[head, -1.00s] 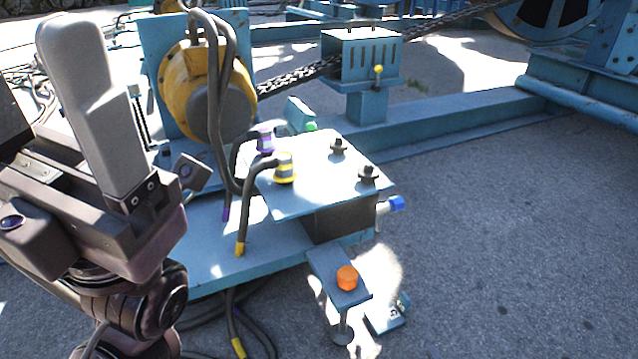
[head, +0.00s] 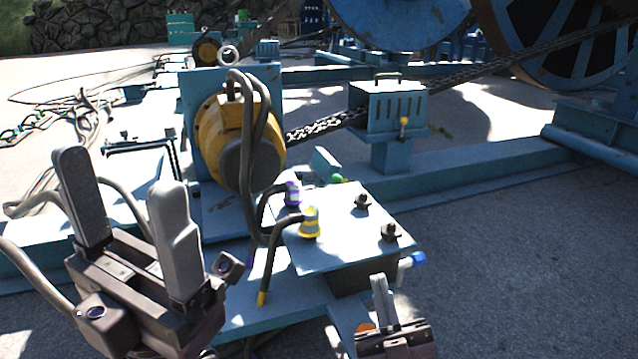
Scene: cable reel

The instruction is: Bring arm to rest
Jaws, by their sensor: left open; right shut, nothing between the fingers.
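My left gripper (head: 122,205) is in the lower left of the head view, fingers pointing up, spread apart with nothing between them. It is in front of and to the left of the yellow motor (head: 225,145). My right gripper (head: 380,290) shows at the bottom, right of centre, with its two fingers together and empty. It is in front of the blue connection box (head: 335,255) and partly hides the orange knob (head: 365,328). Most of both arms is out of view.
Cables with a purple plug (head: 292,193) and a yellow-striped plug (head: 309,224) run from the box. A chain guard (head: 388,110) and blue beam (head: 480,170) stand behind. Open asphalt (head: 520,270) lies at right.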

